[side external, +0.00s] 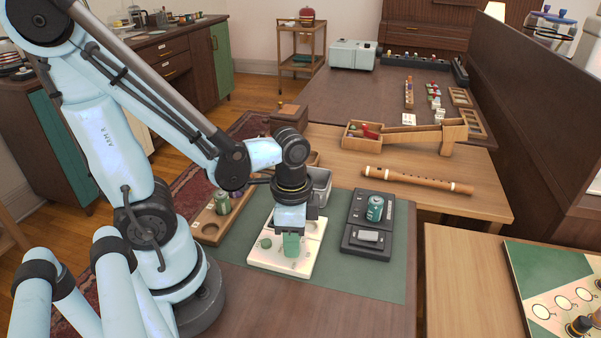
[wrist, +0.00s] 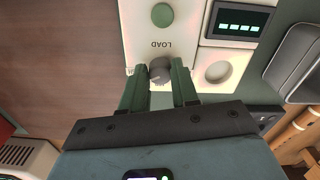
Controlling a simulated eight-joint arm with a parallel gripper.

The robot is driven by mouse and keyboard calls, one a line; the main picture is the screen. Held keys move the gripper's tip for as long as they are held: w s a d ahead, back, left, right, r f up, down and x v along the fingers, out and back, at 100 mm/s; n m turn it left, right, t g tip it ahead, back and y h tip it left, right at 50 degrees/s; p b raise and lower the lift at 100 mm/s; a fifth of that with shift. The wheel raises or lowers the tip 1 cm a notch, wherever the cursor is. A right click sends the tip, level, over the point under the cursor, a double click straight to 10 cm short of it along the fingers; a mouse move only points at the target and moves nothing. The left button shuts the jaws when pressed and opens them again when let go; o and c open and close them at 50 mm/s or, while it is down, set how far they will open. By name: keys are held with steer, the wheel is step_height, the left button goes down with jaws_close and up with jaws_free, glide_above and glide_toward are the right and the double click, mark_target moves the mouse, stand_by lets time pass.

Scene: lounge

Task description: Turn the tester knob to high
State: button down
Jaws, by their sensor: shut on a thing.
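The cream-coloured tester (side external: 263,259) lies on the green mat, under my gripper (side external: 291,245). In the wrist view, the tester's panel (wrist: 190,50) shows a round grey knob (wrist: 160,71) beside the upside-down word LOAD. My gripper (wrist: 160,84) is shut on this knob, with one green finger on each side. The panel also has a green round button (wrist: 162,15), a round recess (wrist: 218,71) and a dark display (wrist: 240,20) with several light bars. The fingers hide the knob in the side view. Its exact setting cannot be read.
A black device (side external: 367,242) with a green can (side external: 375,208) on it stands right of the tester. Another green can (side external: 222,202) stands in a wooden tray (side external: 208,231) at left. A grey bin (side external: 320,186) is behind. A wooden flute (side external: 417,181) lies farther back.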

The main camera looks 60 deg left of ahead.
steer(key=shift+m, duration=0.6)
steer(key=c, duration=0.8)
jaws_free()
steer(key=shift+c, duration=0.2)
step_height(320, 180, up, 12)
stand_by(0.3)
